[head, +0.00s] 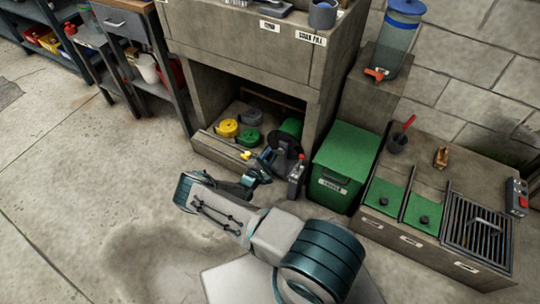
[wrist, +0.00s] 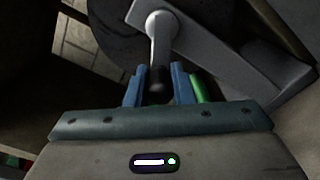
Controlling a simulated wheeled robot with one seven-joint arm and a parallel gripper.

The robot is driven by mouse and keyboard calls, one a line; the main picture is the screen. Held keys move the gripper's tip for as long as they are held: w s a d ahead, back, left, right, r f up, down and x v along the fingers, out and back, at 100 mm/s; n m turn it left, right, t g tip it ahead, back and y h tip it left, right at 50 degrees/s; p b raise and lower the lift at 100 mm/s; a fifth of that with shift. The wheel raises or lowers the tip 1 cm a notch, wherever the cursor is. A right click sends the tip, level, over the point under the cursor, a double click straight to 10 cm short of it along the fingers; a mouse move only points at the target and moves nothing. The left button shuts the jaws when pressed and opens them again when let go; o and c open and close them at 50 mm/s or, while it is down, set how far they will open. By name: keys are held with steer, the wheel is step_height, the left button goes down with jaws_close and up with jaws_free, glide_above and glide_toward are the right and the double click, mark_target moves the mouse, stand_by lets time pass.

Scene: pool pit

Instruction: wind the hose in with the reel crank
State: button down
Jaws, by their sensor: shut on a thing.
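The hose reel (head: 289,130), a green drum with a dark round side plate, stands in the low bay under the concrete counter. In the wrist view, its dark side plate (wrist: 118,25) and a pale crank arm (wrist: 161,30) show. The crank's dark handle (wrist: 157,80) lies between my blue fingers. My gripper (wrist: 157,72) is shut on this handle; in the head view my gripper (head: 264,163) is at the reel's front left. A green strip beside the right finger may be hose; I cannot tell. The crank is too small to make out in the head view.
A yellow coil (head: 228,128) and a green coil (head: 249,138) lie in the bay behind its low front sill (head: 218,150). A grey box with a red knob (head: 296,176) stands right of my gripper, beside a green bin (head: 345,160). Open floor lies left.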

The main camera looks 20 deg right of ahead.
steer(key=m+p, duration=0.1)
steer(key=r+m+p, duration=0.1)
steer(key=shift+w+a+r+m, duration=0.15)
steer(key=shift+a+r+m, duration=0.05)
steer(key=shift+m, duration=0.1)
steer(key=shift+r+m+p, duration=0.2)
steer(key=shift+m+p, duration=0.25)
steer(key=shift+m, duration=0.2)
steer(key=shift+r+m+p, duration=0.2)
steer(key=shift+m+p, duration=0.2)
steer(key=shift+m, duration=0.25)
steer(key=c, duration=1.3)
jaws_free()
steer(key=shift+o, duration=0.2)
steer(key=p+v, duration=0.2)
steer(key=v, duration=1.1)
steer(key=shift+s+a+p, duration=0.3)
steer(key=shift+p, duration=0.05)
